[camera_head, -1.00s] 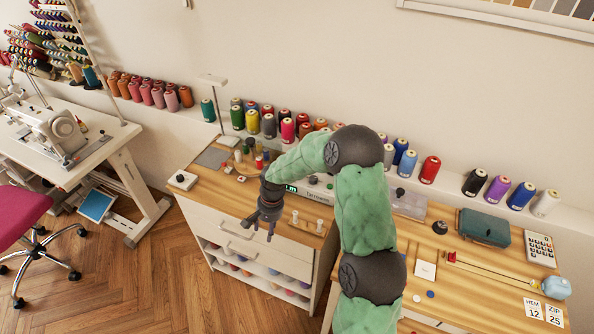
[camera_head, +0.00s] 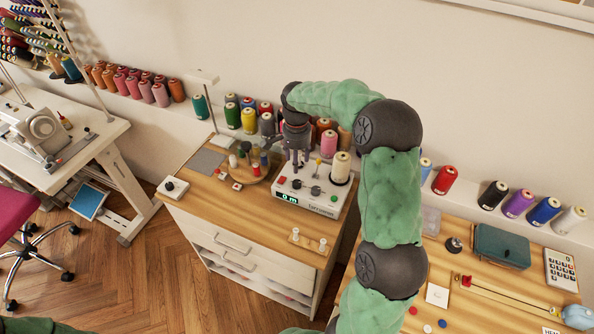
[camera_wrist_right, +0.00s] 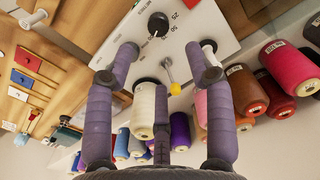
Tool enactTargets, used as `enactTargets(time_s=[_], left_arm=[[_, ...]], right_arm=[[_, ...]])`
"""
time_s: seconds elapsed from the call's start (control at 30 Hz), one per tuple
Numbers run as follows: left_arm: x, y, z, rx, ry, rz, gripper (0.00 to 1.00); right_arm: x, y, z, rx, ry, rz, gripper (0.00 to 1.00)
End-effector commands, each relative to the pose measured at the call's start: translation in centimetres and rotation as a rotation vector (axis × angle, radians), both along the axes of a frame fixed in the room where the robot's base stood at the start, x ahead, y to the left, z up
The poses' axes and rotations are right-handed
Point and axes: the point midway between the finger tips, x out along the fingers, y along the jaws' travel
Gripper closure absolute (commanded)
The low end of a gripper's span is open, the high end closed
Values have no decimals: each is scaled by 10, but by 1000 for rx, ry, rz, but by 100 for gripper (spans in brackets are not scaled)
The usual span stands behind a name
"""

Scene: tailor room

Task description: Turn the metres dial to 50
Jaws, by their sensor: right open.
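The white winder (camera_head: 310,196) stands on the wooden cabinet top, its green display reading what looks like 0 m. Two dark knobs sit on its top: a left knob (camera_head: 296,184) and a right knob (camera_head: 315,190). In the right wrist view a black knob (camera_wrist_right: 158,23) with a white pointer mark has printed numbers beside it, 25 among them; I cannot tell which knob it is. My right gripper (camera_head: 297,162) hangs over the left part of the winder, fingers down. Its purple fingers (camera_wrist_right: 163,50) are spread and empty, with the black knob beyond their tips. My left gripper is out of view.
A yellow-tipped lever (camera_head: 319,162) and a cream thread cone (camera_head: 341,166) stand close to the right gripper. Several thread cones line the ledge behind. A round wooden spool holder (camera_head: 247,176) is to the left.

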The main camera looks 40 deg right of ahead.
Motion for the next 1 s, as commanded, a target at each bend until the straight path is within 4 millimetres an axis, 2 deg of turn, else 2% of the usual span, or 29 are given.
enactTargets(time_s=[0.17, 0.4, 0.6, 0.8, 1.0], left_arm=[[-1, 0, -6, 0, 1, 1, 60], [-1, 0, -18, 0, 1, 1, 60], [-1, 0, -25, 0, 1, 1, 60], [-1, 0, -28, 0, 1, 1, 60], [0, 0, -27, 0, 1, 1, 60]], right_arm=[[-1, 1, -20, 1, 3, 0, 46], [-1, 1, -64, 2, 4, 0, 46], [-1, 1, -92, 1, 2, 2, 46], [0, 0, -105, 1, 0, 1, 46], [0, 0, -107, 1, 0, 1, 46]])
